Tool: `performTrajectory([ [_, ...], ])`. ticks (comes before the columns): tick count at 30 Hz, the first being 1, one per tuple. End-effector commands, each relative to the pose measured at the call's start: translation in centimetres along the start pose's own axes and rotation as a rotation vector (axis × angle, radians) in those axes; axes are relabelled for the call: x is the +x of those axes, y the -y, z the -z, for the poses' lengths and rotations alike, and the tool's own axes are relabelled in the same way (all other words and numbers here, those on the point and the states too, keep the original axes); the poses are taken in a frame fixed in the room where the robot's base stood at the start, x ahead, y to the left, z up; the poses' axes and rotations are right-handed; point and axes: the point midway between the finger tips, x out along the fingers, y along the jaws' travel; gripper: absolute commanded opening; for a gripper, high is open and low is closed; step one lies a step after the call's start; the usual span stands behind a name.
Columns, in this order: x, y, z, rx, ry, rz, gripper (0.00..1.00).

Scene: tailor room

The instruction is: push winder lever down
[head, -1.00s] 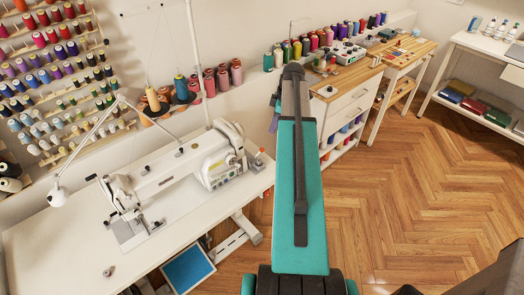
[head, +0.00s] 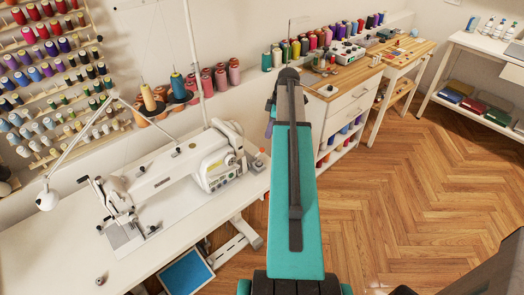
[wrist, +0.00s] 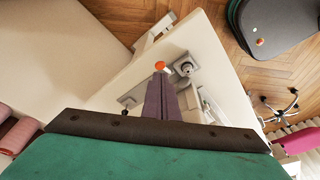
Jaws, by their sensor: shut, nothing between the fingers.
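The winder (wrist: 185,68) is a small grey device with a round post, at the edge of the white sewing table. An orange knob (wrist: 160,65), seemingly the lever's tip, shows beside it in the wrist view. In the head view the winder (head: 257,163) sits right of the sewing machine, small and partly unclear. My gripper (wrist: 161,78) is shut and empty. Its dark purple fingers point towards the orange knob and end just short of it in the picture. I cannot tell whether they touch. The fingers hide what lies under the knob.
The white sewing machine (head: 175,180) stands on the white table (head: 50,245), left of my arm. Thread cones (head: 205,88) line the wall behind. A wooden-topped cabinet (head: 340,90) stands to the right. Wooden floor is open at right.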

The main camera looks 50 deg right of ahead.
Motion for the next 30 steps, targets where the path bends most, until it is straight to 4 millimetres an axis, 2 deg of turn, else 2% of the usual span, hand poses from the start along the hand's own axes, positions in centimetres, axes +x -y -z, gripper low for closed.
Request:
performTrajectory([
  [18,5.3,0.0,-0.1,0.002,0.000,-0.001,0.00],
  [24,6.4,0.0,-0.1,0.003,0.000,-0.001,0.00],
  [30,6.7,0.0,-0.1,0.003,-0.001,-0.002,0.00],
])
